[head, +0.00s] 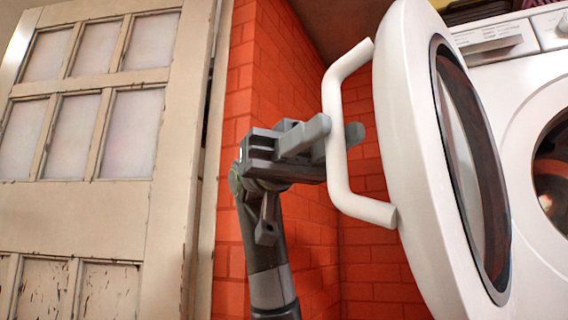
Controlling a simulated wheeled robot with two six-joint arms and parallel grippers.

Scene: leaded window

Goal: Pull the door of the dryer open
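The dryer's white round door (411,150) stands swung wide open, seen nearly edge-on, with its dark-rimmed glass (470,165) facing right. A white bar handle (334,150) sticks out from the door's outer face, to the left. My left gripper (337,134) is at the middle of the handle's upright bar, one finger in front of it and the other showing behind it; it appears closed on the bar. The handle hides part of the far finger. The dryer body (520,90) is at the right, its round opening partly cut off. My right gripper is not in view.
A worn cream panelled door or window frame (125,215) with leaded panes fills the left side. A red brick wall (315,235) stands behind my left arm. Dark items (480,10) lie on top of the dryer.

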